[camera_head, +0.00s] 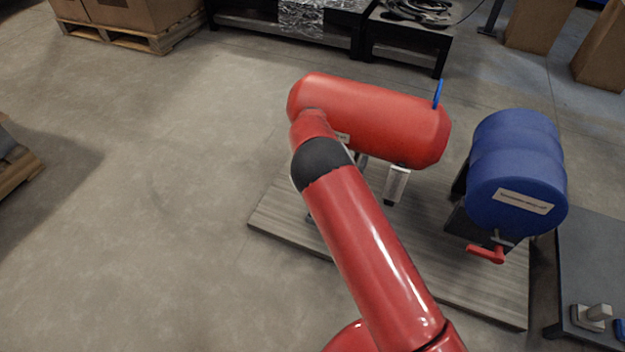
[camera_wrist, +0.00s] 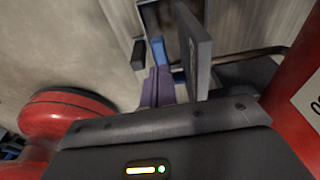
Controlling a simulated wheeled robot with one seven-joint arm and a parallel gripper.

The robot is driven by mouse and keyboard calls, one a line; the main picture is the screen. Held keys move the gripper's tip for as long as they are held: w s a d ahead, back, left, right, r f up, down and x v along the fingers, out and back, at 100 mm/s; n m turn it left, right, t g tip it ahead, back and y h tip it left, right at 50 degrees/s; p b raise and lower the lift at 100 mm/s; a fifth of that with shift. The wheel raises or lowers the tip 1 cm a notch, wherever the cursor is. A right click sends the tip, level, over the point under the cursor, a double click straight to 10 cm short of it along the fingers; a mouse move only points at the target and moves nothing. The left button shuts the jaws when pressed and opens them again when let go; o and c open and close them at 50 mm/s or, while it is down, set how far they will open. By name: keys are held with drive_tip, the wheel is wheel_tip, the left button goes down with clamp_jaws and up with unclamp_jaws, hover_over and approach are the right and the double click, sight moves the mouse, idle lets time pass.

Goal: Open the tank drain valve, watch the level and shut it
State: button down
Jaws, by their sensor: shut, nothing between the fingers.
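A red horizontal tank (camera_head: 385,118) stands on a wood-grained platform, with a blue lever (camera_head: 438,94) upright at its right end. A small pale plate (camera_head: 397,185) hangs below the tank's right part. My red arm reaches in front of the tank and hides its lower left side. My gripper is hidden in the head view. In the wrist view my gripper (camera_wrist: 155,78) is shut and empty. Its fingertips are close to a blue handle tip (camera_wrist: 158,49); I cannot tell whether they touch. The labelled red tank side (camera_wrist: 300,100) is at the right.
A blue drum (camera_head: 515,160) with a red tap (camera_head: 486,253) stands right of the tank. A grey table (camera_head: 595,255) is at the far right. A grey plate (camera_wrist: 194,52) stands beside my fingers.

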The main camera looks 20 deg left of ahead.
drive_tip(key=a+r, duration=0.7)
drive_tip(key=shift+w+r, duration=0.15)
drive_tip(key=shift+w, duration=0.15)
